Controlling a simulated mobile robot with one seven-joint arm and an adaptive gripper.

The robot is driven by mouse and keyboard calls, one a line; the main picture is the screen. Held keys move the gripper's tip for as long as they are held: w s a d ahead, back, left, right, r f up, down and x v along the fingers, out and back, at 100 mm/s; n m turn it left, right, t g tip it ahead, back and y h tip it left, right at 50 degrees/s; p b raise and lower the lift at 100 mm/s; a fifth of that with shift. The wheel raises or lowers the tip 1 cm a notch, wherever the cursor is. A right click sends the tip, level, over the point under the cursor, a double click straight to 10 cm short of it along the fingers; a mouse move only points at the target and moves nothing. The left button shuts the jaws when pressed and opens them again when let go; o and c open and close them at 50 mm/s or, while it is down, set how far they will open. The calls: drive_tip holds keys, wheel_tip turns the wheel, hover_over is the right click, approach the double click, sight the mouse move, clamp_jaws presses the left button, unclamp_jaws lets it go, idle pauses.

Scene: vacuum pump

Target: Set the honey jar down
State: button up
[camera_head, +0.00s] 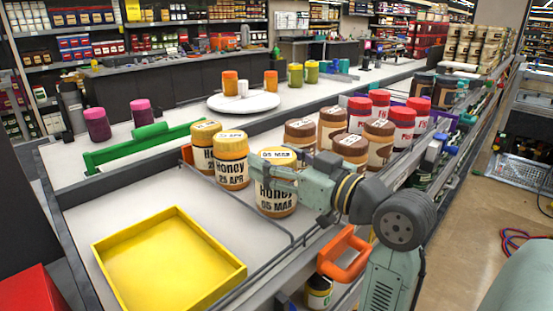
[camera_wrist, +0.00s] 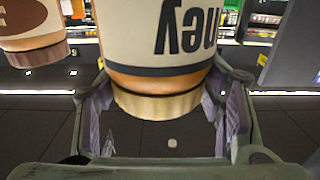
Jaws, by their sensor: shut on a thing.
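The honey jar (camera_head: 277,202), labelled 05 MAR, stands upright in the jaws of my gripper (camera_head: 272,173) at the near side of the counter. In the wrist view the jar (camera_wrist: 175,60) appears upside down between the two fingers of my gripper (camera_wrist: 165,105), which are shut on it. The head view does not clearly show whether its base touches the counter. Two other honey jars stand behind it to the left: one labelled 25 APR (camera_head: 231,162) and one partly hidden (camera_head: 203,150).
An empty yellow tray (camera_head: 170,265) lies at the front left, with bare counter (camera_head: 130,200) behind it. Brown-lidded jars (camera_head: 300,136) and red-lidded jars (camera_head: 402,122) stand close on the right. A green rack (camera_head: 140,148) and a white round plate (camera_head: 243,103) are farther back.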

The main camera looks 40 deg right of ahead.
drive_tip(key=shift+f, duration=0.2)
drive_tip(key=o, duration=1.9)
drive_tip(key=shift+o, duration=0.2)
drive_tip(key=shift+r, duration=0.25)
drive_tip(key=shift+s, duration=0.2)
drive_tip(key=s+d+b, duration=0.1)
drive_tip(key=s+b, duration=0.2)
drive_tip(key=s, duration=0.8)
drive_tip(key=shift+s, duration=0.3)
